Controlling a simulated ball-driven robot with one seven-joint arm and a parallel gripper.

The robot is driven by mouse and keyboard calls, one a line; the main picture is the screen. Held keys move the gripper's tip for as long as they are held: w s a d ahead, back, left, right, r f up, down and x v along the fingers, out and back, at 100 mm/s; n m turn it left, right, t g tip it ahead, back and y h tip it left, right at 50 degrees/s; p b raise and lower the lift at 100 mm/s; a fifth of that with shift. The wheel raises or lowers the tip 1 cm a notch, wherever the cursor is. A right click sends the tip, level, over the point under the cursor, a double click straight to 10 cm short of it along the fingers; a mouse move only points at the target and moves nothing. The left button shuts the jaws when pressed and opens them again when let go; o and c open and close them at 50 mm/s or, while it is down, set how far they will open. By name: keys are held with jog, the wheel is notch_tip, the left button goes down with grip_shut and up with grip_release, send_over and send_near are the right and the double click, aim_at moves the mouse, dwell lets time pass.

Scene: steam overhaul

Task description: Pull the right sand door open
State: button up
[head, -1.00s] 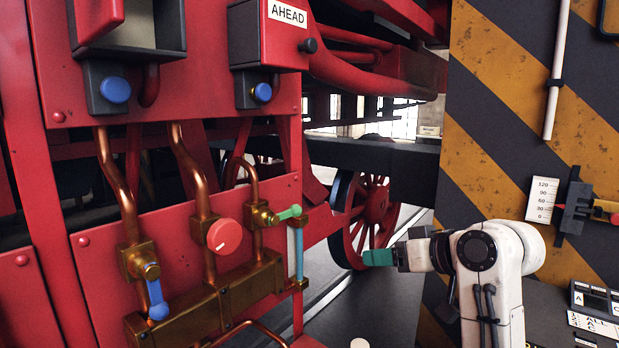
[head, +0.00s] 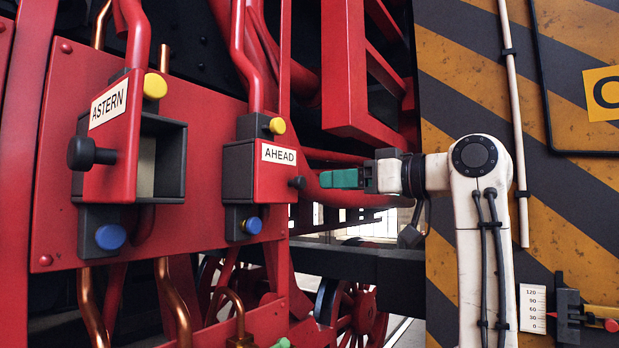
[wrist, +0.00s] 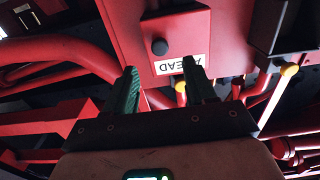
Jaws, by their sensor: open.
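The right sand door (head: 273,187) is the red panel with the AHEAD label on the right dark box. It looks closed against its box. Its dark round knob (head: 297,182) sticks out to the right, toward my gripper. My gripper (head: 325,179), with green fingers, is open and empty, just to the right of the knob and apart from it in the head view. In the wrist view the door (wrist: 205,30) and its knob (wrist: 160,47) show upside down, ahead of and between the open fingertips (wrist: 160,68).
The ASTERN door (head: 113,140) at left stands open, showing its box's inside. Yellow knobs (head: 277,126) sit above the boxes and blue knobs (head: 252,225) below. Red pipes (head: 345,195) run behind my gripper. A striped wall (head: 560,200) stands at right.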

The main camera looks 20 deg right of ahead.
aim_at(303, 183)
jog(key=p+x, duration=0.2)
jog(key=x, duration=0.5)
grip_shut()
dwell(0.5)
